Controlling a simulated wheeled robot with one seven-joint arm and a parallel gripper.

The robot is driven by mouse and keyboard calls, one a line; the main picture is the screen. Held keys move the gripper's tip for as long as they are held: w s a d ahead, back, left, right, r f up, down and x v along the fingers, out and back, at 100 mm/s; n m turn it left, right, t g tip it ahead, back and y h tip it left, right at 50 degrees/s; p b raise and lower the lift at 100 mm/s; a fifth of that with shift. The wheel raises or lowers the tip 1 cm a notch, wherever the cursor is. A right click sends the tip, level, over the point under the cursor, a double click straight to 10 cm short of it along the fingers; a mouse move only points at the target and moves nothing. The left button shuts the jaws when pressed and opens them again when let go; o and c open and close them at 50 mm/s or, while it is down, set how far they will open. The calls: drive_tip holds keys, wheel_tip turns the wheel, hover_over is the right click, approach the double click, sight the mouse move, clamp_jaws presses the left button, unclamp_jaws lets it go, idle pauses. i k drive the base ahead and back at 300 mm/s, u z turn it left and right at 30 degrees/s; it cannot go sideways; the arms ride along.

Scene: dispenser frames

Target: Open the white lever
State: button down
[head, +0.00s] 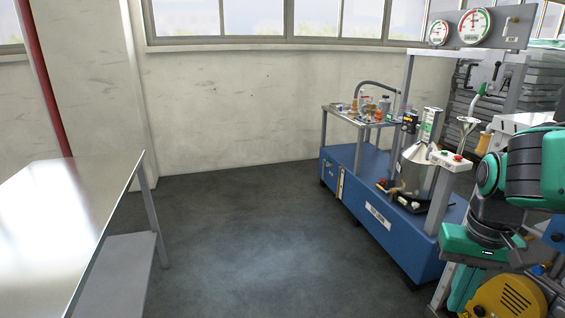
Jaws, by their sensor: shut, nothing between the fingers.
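A pale, white-looking lever (466,123) rises on a thin stem above a small white control box (452,160) with a red button. The box is on the front of a blue-based dispenser frame (385,215) at the right. Which way the lever is turned is too small to tell. My green and dark grey arm (540,165) is folded at the right edge, in front of part of the machinery. I cannot make out my gripper's fingertips in the head view.
A steel vessel (415,170) stands on the blue base. A lever with a green handle (482,89) sits higher on the frame, below two round gauges (474,26). A metal table (75,205) fills the left. The dark floor (255,240) between is clear.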

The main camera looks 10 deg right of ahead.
sight(506, 29)
drive_tip(key=u, duration=0.05)
drive_tip(key=i, duration=0.85)
drive_tip(key=z, duration=1.55)
